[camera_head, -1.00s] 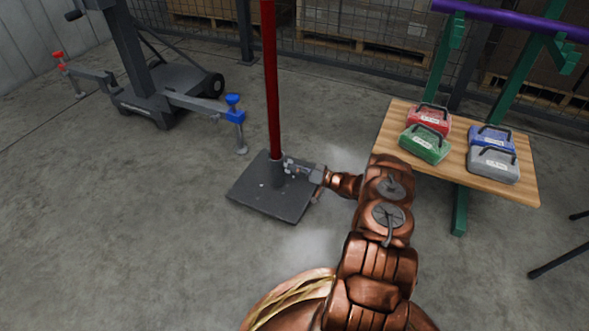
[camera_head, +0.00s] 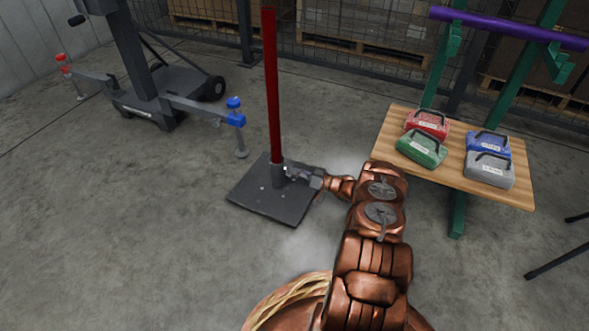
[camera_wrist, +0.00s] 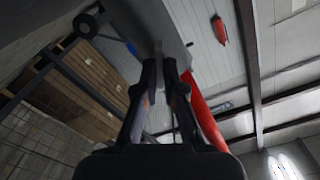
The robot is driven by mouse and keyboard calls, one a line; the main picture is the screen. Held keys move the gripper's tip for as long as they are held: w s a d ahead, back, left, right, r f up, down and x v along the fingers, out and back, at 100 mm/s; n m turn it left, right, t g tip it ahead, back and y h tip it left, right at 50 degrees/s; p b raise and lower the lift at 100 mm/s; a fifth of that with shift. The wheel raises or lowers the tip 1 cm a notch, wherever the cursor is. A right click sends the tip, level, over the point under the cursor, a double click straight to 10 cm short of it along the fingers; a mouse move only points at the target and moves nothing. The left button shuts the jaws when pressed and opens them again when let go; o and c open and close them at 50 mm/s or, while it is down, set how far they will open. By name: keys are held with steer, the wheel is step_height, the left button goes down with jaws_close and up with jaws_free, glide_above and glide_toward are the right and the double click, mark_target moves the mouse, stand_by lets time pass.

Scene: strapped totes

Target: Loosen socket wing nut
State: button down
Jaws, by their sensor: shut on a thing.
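The socket (camera_head: 278,174) is a short dark upright tube on a square dark base plate (camera_head: 262,203) on the floor. A red pole (camera_head: 272,85) stands upright in it and shows again in the wrist view (camera_wrist: 204,115). My gripper (camera_head: 288,172) is at the right side of the socket, low above the plate.
A wooden bench (camera_head: 450,178) at the right bears a red case (camera_head: 427,124), a green case (camera_head: 421,150), a blue case (camera_head: 488,144) and a grey case (camera_head: 489,170). A purple bar (camera_head: 505,27) lies on green stands. A dark wheeled stand (camera_head: 155,100) is at the left. Front-left floor is clear.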

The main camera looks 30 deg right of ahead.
steer(key=shift+a+f+n, duration=0.1)
steer(key=shift+a+n, duration=0.05)
steer(key=shift+n, duration=8.85)
steer(key=c, duration=1.5)
jaws_free()
steer(key=shift+o, duration=1.1)
steer(key=shift+s, duration=0.1)
steer(key=v, duration=1.2)
